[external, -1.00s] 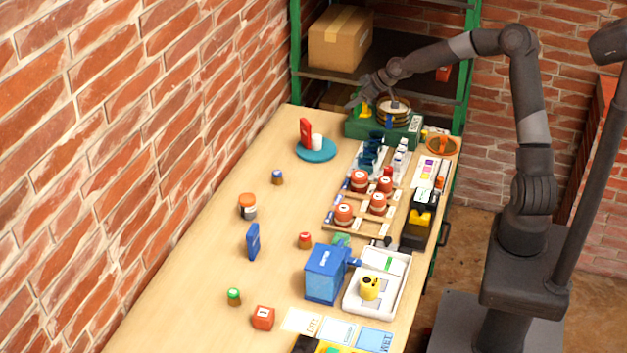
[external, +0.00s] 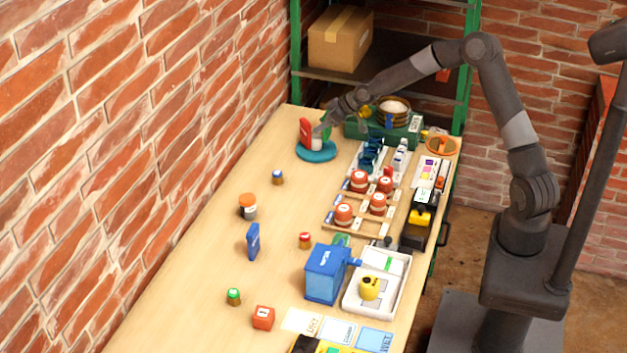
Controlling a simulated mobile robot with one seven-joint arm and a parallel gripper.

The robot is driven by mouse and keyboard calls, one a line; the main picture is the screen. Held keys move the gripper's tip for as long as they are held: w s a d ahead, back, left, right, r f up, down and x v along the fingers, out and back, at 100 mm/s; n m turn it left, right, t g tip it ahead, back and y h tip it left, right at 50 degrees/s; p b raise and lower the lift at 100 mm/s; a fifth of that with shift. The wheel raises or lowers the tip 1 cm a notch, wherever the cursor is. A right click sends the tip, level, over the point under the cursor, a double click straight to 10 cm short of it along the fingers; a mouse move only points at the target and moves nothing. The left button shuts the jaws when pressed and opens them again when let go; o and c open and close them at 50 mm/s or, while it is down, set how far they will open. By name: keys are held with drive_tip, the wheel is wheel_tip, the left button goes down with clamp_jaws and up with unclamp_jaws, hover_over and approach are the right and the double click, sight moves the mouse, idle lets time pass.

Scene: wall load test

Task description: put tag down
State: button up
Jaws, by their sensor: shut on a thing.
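My gripper (external: 326,124) is at the back of the table, reaching in from the right, low over the round teal base (external: 316,155). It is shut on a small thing. A bit of green (external: 327,132) shows at the fingertips and seems to be the tag, but it is too small and too covered to make out its shape. A red upright piece (external: 305,131) and a white cylinder (external: 317,143) stand on the teal base, just left of and below the fingers. I cannot tell whether the held thing touches them.
A green box (external: 410,132) with a round wooden tub (external: 393,112) stands right of the gripper, under my forearm. A wooden rack (external: 357,222) with several orange-red jars is nearer. A blue box (external: 326,274) stands at the front. The table left of the teal base is mostly clear.

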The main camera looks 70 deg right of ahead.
drive_tip(key=shift+f, duration=2.05)
drive_tip(key=shift+f, duration=0.15)
drive_tip(key=o, duration=1)
drive_tip(key=shift+c, duration=0.2)
